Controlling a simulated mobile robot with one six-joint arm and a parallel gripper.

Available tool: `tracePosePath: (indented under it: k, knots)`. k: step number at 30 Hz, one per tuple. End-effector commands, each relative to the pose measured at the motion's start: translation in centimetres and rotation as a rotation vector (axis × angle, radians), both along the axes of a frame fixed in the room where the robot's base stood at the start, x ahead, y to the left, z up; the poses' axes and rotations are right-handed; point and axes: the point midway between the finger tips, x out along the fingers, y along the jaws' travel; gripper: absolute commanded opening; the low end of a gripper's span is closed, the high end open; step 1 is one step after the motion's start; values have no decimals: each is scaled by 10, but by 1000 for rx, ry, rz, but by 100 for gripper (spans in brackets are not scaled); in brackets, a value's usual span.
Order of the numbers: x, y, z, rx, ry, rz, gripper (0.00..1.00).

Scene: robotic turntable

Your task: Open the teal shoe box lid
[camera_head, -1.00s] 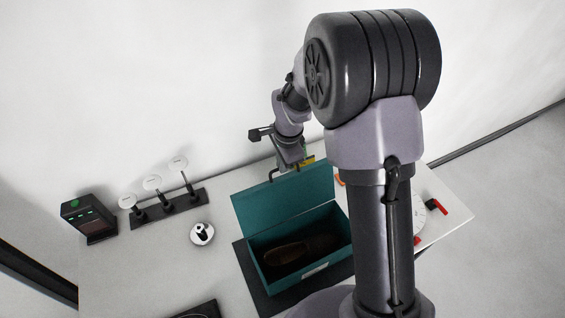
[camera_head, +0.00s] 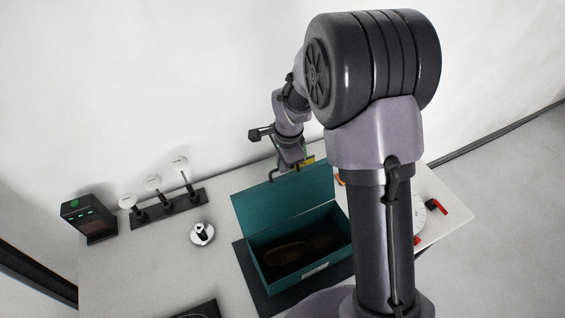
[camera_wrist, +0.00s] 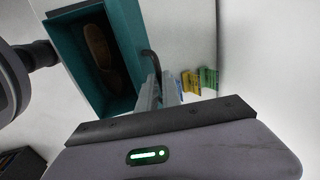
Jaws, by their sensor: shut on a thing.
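The teal shoe box (camera_head: 285,282) stands with its teal lid (camera_head: 285,203) raised and roughly upright at the back edge. A brown shoe (camera_head: 290,252) shows inside the open box, and also in the wrist view (camera_wrist: 98,48). My gripper (camera_head: 290,168) is behind the lid's upper edge. In the wrist view my gripper's fingers (camera_wrist: 158,90) are close together at the end of a black curved handle (camera_wrist: 150,60) beside the lid. They appear shut on this handle; the exact contact is small and partly hidden.
The box sits on a dark mat (camera_head: 243,262). To the left are a round silver-and-black piece (camera_head: 202,233), a rack with white discs (camera_head: 168,206) and a black device (camera_head: 89,218). Yellow and green blocks (camera_wrist: 208,78) lie beyond the fingers. My arm hides the table's middle right.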

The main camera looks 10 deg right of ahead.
Motion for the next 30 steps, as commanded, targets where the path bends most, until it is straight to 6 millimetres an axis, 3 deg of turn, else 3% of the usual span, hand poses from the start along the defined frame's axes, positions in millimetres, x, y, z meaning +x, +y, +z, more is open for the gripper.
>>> tracePosePath:
  k: [3,12,22,24,26,30]
  knots:
    - [-4,-1,1,0,-3,0,0]
    - [-52,-12,6,0,0,0,0]
    - [-58,-13,7,0,4,0,0]
    - [-58,-13,7,0,4,-1,20]
    - [-57,-13,7,0,4,0,31]
    - [-57,-13,8,1,2,0,31]
